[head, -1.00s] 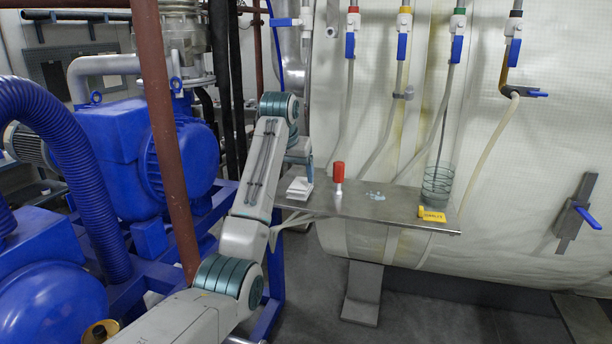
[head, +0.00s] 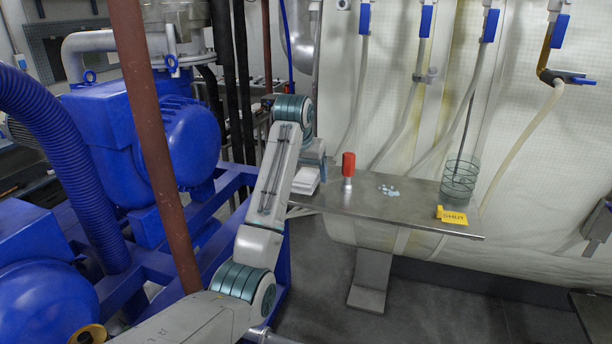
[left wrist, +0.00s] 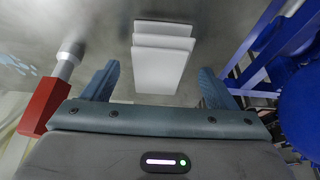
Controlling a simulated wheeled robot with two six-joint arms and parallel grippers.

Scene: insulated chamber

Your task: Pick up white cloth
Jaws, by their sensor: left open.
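The white cloth (head: 306,181) is a folded, layered stack at the left end of the grey metal shelf (head: 385,207). In the left wrist view the cloth (left wrist: 162,62) lies ahead of and between my left gripper's two blue-grey fingers. My left gripper (left wrist: 157,76) is open and empty, with its fingers spread wider than the cloth. In the head view my left arm reaches to just above and behind the cloth, and its fingers are largely hidden there. I cannot tell the exact gap to the cloth. My right gripper is not in view.
A red-capped bottle (head: 348,166) stands right of the cloth; its red part (left wrist: 44,103) is close to my left finger. Pale pieces (head: 389,191), a yellow tag (head: 453,216) and a glass cylinder (head: 459,178) are farther right. Blue machinery (head: 178,143) and a brown pipe (head: 155,140) stand left.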

